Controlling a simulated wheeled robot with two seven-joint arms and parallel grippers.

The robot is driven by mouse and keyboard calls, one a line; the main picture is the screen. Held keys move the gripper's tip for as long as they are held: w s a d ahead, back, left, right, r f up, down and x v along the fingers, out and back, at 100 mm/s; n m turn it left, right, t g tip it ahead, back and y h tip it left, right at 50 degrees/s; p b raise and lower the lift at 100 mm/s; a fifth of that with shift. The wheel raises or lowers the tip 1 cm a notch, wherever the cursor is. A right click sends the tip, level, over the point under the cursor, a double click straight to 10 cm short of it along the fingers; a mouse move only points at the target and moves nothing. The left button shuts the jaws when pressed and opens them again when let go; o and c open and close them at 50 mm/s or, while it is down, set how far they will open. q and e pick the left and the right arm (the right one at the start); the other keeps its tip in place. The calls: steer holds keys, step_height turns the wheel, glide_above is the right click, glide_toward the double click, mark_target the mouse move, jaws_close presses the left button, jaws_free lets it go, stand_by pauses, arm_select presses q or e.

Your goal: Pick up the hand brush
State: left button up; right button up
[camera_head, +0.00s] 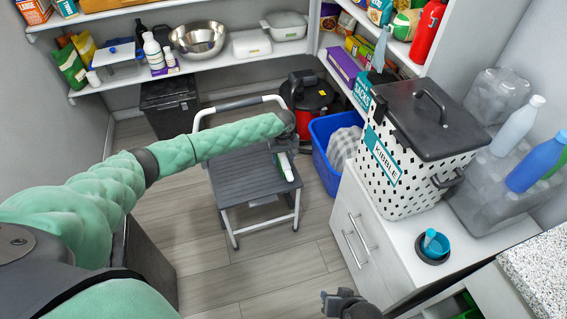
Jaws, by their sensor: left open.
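A slim white and dark-green item (286,167), which looks like the hand brush, lies at the right side of the grey step stool's top (236,174). Its far end is hidden under my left gripper. My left gripper (283,148) is open, at the end of the green padded arm, right over the far end of this item. I cannot tell whether the fingers touch it. Part of my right gripper (345,302) shows at the bottom edge; its jaws are not clear.
A blue bin (325,160) with a grey cloth stands right of the stool. A red and black vacuum (308,95) is behind it. A white cabinet (352,232) bears a spotted kibble box (398,165). Floor in front of the stool is clear.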

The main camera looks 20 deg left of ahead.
arm_select(q)
steer(key=shift+f, duration=1.25)
steer(key=c, duration=1.1)
steer(key=shift+c, duration=0.2)
